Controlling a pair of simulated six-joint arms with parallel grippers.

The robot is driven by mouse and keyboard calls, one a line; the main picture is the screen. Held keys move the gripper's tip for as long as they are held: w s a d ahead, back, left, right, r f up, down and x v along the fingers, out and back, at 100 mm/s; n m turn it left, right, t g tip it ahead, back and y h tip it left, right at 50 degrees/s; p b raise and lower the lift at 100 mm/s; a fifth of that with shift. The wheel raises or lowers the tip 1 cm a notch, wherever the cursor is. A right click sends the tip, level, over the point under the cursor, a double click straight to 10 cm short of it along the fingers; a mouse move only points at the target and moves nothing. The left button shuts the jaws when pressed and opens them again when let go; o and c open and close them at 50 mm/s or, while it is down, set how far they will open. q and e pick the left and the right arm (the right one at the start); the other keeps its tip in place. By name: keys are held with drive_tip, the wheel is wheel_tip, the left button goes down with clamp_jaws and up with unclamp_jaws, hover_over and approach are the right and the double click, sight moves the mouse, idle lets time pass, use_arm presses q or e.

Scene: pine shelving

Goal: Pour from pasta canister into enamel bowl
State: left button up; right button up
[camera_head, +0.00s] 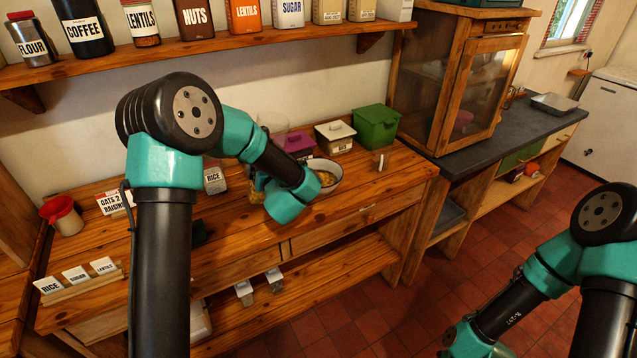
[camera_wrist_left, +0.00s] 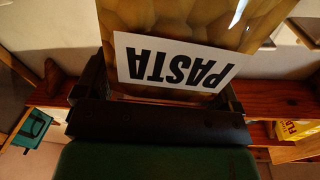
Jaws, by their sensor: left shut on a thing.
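The pasta canister (camera_wrist_left: 190,28), clear with yellowish contents and a white PASTA label, fills the upper part of the left wrist view. My left gripper (camera_wrist_left: 158,92) is shut on it, one finger on each side. In the head view my left forearm and wrist hide most of the gripper and canister. The enamel bowl (camera_head: 334,168), white with a dark rim, stands on the counter just right of my left wrist, with yellow pieces inside. My right arm is at the lower right of the head view, and its gripper is outside the frame.
Behind the bowl on the counter (camera_head: 384,190) are a purple container (camera_head: 299,142), a white lidded canister (camera_head: 334,143) and a green bin (camera_head: 376,127). A rice package (camera_head: 214,180) stands left. The upper shelf (camera_head: 220,43) holds several labelled containers.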

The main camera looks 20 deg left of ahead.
use_arm(q)
drive_tip(key=shift+s+a+r+n, duration=0.8)
drive_tip(key=shift+a, duration=0.2)
drive_tip(key=shift+s+a+r+n, duration=0.75)
drive_tip(key=shift+a+n, duration=0.05)
drive_tip(key=shift+a, duration=0.15)
